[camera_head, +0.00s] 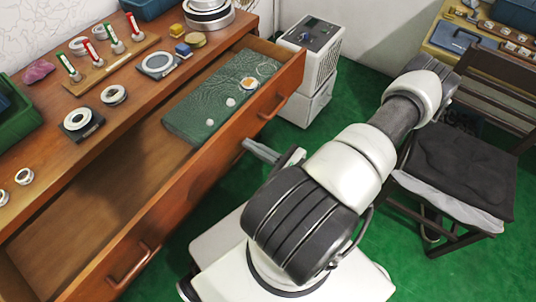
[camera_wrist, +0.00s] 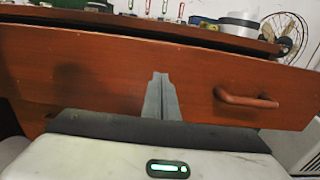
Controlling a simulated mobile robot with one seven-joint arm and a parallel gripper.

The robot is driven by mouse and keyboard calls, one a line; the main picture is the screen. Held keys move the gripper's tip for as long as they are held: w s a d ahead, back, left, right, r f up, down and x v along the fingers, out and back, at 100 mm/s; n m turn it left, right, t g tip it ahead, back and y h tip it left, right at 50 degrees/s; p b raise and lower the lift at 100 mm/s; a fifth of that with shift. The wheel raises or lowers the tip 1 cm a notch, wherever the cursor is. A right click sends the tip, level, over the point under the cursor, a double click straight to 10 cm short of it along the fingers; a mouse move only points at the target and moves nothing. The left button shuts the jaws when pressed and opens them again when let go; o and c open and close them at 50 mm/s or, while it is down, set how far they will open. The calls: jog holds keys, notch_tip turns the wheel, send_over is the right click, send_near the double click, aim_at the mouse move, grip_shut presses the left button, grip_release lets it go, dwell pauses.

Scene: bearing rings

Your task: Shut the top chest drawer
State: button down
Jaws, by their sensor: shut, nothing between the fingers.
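The top chest drawer (camera_head: 205,178) stands open, pulled well out from the wooden chest (camera_head: 45,88). Its reddish-brown front fills much of the wrist view (camera_wrist: 120,62). It carries two bar handles, one toward the far end (camera_head: 272,107) and one toward the near end (camera_head: 134,263). My gripper (camera_head: 247,146) is shut and empty, its grey fingers pointing at the drawer front between the handles. The wrist view shows the closed fingers (camera_wrist: 160,78) against the panel, left of one handle (camera_wrist: 245,98). I cannot tell whether the tips touch it.
A dark green patterned board (camera_head: 195,118) with small rings and pale pieces lies inside the drawer. Bearing rings, stands and a green crate (camera_head: 30,125) sit on the chest top. A white cabinet (camera_head: 312,62) stands beyond the drawer's far end. A dark chair (camera_head: 460,165) is at right.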

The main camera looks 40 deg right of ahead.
aim_at(233, 135)
jog(key=shift+x, duration=1.95)
